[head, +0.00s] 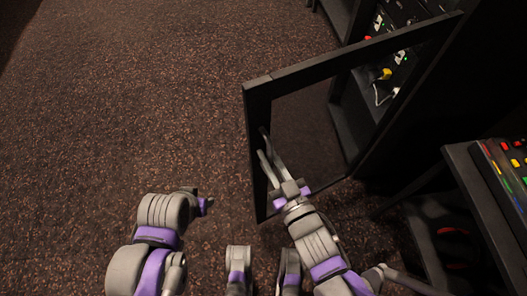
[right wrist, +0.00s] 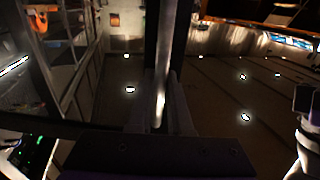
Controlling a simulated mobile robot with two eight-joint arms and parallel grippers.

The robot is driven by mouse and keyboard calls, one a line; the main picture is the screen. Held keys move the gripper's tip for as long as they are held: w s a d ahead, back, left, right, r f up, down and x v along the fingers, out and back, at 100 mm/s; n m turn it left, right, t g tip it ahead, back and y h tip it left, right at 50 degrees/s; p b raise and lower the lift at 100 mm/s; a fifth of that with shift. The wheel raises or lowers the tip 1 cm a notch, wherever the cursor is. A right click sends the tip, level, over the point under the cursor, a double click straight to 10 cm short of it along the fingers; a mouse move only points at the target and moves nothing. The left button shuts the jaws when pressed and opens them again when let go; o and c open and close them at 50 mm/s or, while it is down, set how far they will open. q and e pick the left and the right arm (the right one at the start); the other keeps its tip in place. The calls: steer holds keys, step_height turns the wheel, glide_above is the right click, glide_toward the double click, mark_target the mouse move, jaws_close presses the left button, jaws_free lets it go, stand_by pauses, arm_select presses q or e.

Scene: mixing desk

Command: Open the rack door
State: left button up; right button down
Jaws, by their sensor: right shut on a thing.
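The rack door (head: 257,125) is a black frame with a see-through pane. It stands swung out from the dark rack (head: 350,118), its free edge toward the middle of the head view. My right gripper (head: 265,142) is shut on the door's free-edge upright, with its fingers lying along it. In the right wrist view the dark upright (right wrist: 180,45) runs up from between the fingers (right wrist: 160,115). The exact spot of contact is hidden.
Rack gear with yellow and white plugs (head: 385,74) shows behind the door. A mixing desk with coloured buttons (head: 508,165) stands at the right, close to my right arm. The brown carpet (head: 130,90) to the left of the door is clear.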

arm_select(q)
steer(key=shift+s+r, duration=0.15)
steer(key=shift+s, duration=0.3)
arm_select(e)
steer(key=shift+v, duration=0.85)
steer(key=shift+d, duration=0.15)
steer(key=c, duration=0.8)
jaws_free()
steer(key=shift+w, duration=0.1)
steer(key=shift+c, duration=0.2)
arm_select(q)
steer(key=shift+d, duration=0.1)
steer(key=shift+s, duration=0.1)
